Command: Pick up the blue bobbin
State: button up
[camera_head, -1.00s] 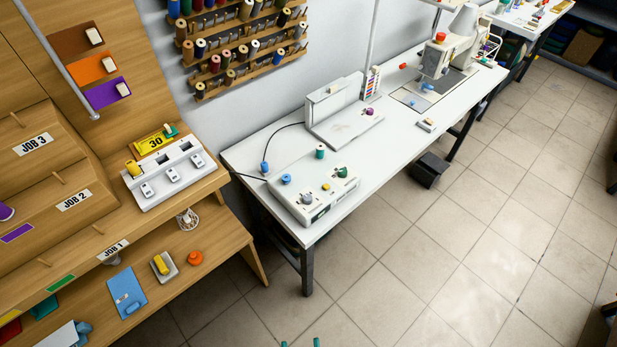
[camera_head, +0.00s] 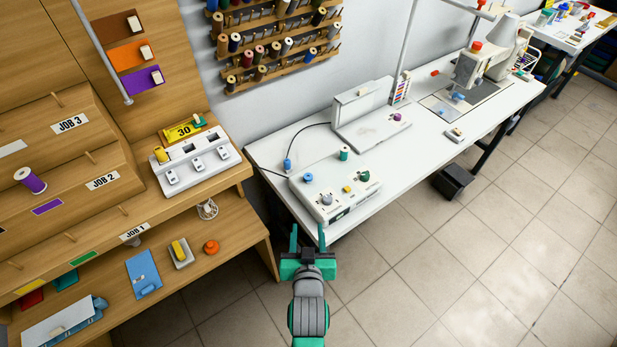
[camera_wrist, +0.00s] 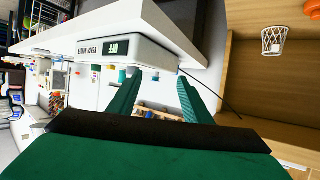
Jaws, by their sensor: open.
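A small blue bobbin (camera_head: 308,177) sits on the left end of a white winder box (camera_head: 335,200) on the white table. Another blue piece (camera_head: 287,164) stands on the table behind the box, by a black cord; I cannot tell for sure which is the bobbin meant. My gripper (camera_head: 308,232) is open and empty, in front of the table's near edge and short of the box. In the wrist view the two green fingers (camera_wrist: 160,78) are spread, and the winder box (camera_wrist: 100,47) appears upside down with a small display. Small coloured pieces there are hard to tell apart.
A green spool (camera_head: 343,154), a dark green knob (camera_head: 364,176) and a yellow piece (camera_head: 347,189) are on or by the box. A grey-white stand (camera_head: 372,122) is behind it. A wooden shelf unit (camera_head: 232,240) is at left.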

jog(key=w+r, duration=0.5)
jog(key=w, duration=0.2)
send_near(308, 176)
jog(key=w, duration=0.1)
jog(key=shift+g, duration=0.3)
jog(key=shift+x, duration=2.6)
jog(key=shift+r, duration=0.15)
jog(key=c, duration=1.1)
